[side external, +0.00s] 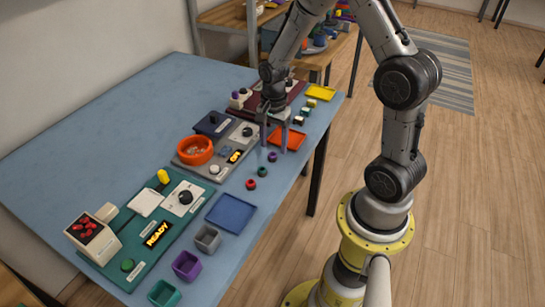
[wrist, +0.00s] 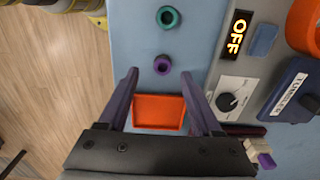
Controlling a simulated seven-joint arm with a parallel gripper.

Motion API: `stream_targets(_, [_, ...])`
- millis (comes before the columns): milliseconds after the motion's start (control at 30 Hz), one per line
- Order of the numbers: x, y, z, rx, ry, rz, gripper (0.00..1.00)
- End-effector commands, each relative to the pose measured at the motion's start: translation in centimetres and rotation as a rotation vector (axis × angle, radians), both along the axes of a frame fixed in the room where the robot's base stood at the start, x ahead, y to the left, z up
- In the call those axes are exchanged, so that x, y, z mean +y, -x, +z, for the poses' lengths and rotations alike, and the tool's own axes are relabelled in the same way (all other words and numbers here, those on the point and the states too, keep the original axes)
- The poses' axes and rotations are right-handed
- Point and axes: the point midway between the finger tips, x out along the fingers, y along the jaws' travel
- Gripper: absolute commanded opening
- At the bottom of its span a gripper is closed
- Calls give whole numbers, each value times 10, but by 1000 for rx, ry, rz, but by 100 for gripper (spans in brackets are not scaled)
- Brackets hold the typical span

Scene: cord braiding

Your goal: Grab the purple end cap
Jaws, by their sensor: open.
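The purple end cap (side external: 272,156) is a small round piece with a hole in its top. It lies on the blue table, in front of the grey machine. It also shows in the wrist view (wrist: 162,64), just beyond the fingertips and roughly centred between them. My gripper (side external: 275,149) is open and points down close to the cap, with nothing between its fingers. In the wrist view, my gripper (wrist: 160,76) has one finger on each side. I cannot tell its exact height above the cap.
A green cap (side external: 262,171) and a red cap (side external: 251,184) lie in line with the purple one. An orange tray (side external: 289,140) lies behind it, under my gripper in the wrist view. The grey machine (side external: 222,168) with an orange bowl (side external: 195,150) stands to the left.

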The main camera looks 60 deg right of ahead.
Motion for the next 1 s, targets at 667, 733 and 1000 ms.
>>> stream_targets(667, [0,-4,-37,0,0,0,44])
stream_targets(733, [0,-4,-37,0,0,0,32])
stream_targets(1000, [0,-4,-37,0,0,0,0])
